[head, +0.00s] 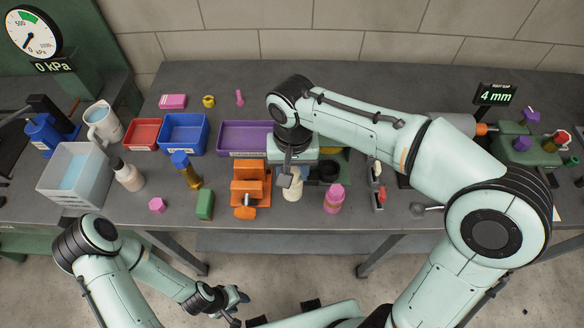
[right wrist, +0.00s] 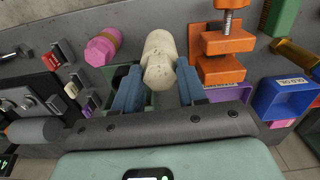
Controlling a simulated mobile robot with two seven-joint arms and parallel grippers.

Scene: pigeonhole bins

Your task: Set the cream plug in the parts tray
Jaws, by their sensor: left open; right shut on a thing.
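The cream plug (head: 292,189) is between the fingers of my right gripper (head: 290,172), at the front of the bench just right of the orange clamp. In the right wrist view, the cream plug (right wrist: 160,60) sits between the two blue fingers of the right gripper (right wrist: 158,70), which is shut on it. I cannot tell whether the plug touches the bench. My left gripper (head: 238,299) is open and empty, low in front of the bench. Which container is the parts tray is unclear; a purple tray (head: 234,150) and a green one, partly hidden, lie behind the right gripper.
Blue (head: 184,149) and red (head: 142,147) bins and a grey crate (head: 68,198) stand left. A switch block (head: 377,188) stands right.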

